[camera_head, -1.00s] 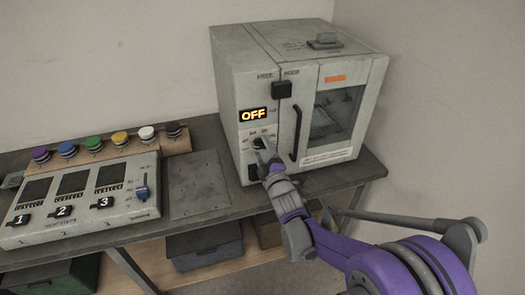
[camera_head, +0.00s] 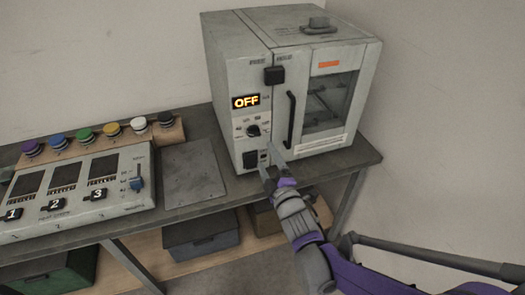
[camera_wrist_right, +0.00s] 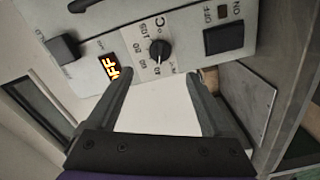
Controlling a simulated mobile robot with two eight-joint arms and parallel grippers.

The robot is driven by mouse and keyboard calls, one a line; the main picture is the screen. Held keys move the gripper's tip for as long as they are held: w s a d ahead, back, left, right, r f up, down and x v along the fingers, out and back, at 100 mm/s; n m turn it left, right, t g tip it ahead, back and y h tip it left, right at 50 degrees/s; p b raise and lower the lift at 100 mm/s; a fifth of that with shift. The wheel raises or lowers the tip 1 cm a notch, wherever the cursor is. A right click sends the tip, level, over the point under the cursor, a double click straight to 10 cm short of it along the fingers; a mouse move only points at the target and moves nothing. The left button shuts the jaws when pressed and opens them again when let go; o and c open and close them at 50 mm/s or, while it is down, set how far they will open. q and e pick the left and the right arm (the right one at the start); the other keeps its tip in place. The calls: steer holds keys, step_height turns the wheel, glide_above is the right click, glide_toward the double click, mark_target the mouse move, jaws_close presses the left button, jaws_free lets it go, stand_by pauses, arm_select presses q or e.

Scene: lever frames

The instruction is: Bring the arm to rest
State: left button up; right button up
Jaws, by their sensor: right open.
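My right gripper (camera_head: 267,164) is in front of the lower front of a grey oven-like machine (camera_head: 235,70). Its two fingers are apart and nothing is between them. In the right wrist view, the open fingers (camera_wrist_right: 168,85) frame the machine's panel, with the black dial (camera_wrist_right: 159,50) just beyond them and not gripped. The dial (camera_head: 253,130) also shows in the head view, below a lit display (camera_head: 246,101) that reads OFF. My left gripper is in no view.
A flat grey plate (camera_head: 192,175) lies between box and machine. Bins (camera_head: 200,238) sit below the bench.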

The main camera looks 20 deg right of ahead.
steer(key=shift+s, duration=0.4)
steer(key=s+f+m+g, duration=0.3)
steer(key=s+m+g, duration=0.1)
steer(key=s, duration=0.4)
steer(key=s+f+m+g+p, duration=0.1)
steer(key=s+m+g, duration=0.3)
steer(key=s, duration=0.4)
steer(key=s+f+m+g+p, duration=0.1)
steer(key=s+f+m+g, duration=0.3)
steer(key=s+m, duration=0.2)
steer(key=shift+s+f+g+h, duration=0.3)
steer(key=shift+s+f, duration=0.05)
steer(key=shift+s, duration=0.8)
